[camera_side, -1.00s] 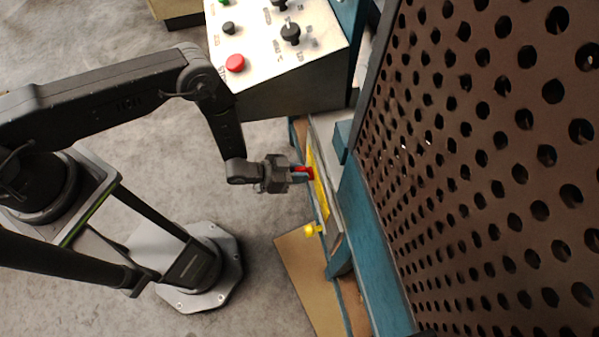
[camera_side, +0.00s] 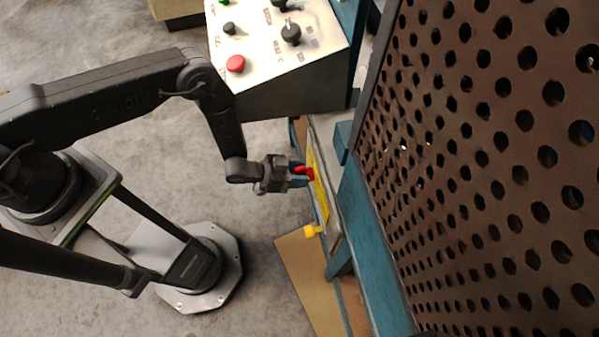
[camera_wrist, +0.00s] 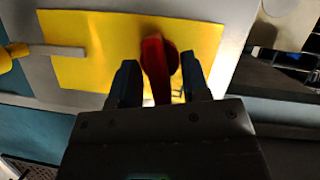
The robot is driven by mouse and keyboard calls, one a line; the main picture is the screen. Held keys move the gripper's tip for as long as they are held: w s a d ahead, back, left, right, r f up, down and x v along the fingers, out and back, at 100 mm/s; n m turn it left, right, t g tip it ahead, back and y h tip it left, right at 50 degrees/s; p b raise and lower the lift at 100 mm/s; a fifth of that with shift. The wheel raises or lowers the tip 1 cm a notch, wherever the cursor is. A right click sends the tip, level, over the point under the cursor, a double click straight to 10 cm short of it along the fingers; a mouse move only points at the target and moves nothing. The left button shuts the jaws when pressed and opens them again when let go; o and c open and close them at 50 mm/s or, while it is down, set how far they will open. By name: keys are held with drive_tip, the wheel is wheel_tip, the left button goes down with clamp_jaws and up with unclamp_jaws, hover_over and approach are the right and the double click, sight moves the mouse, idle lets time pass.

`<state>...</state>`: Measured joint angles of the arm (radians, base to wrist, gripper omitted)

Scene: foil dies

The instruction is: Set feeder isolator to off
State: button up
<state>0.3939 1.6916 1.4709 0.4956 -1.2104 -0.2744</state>
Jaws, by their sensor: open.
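The feeder isolator's red handle (camera_wrist: 155,66) stands out from a yellow plate (camera_wrist: 100,70) in the wrist view. In the side view the red handle (camera_side: 305,172) shows small in front of the yellow plate (camera_side: 318,190). My gripper (camera_wrist: 158,84) is open, with one finger on each side of the red handle. In the side view my gripper (camera_side: 298,174) is close to the plate. The lower part of the handle is partly hidden by the gripper body.
A yellow knob (camera_side: 312,231) sticks out below the plate; it shows at the left in the wrist view (camera_wrist: 14,52). A sloped control panel (camera_side: 270,60) with a red button (camera_side: 235,64) stands above. A brown perforated guard (camera_side: 480,170) is at right.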

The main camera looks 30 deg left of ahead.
drive_tip(key=shift+s+a+r, duration=0.15)
drive_tip(key=shift+s+a, duration=0.1)
drive_tip(key=shift+a, duration=0.05)
wheel_tip(320, 180, up, 8)
drive_tip(key=s+a, duration=0.1)
drive_tip(key=shift+a, duration=0.25)
drive_tip(key=shift+s, duration=0.1)
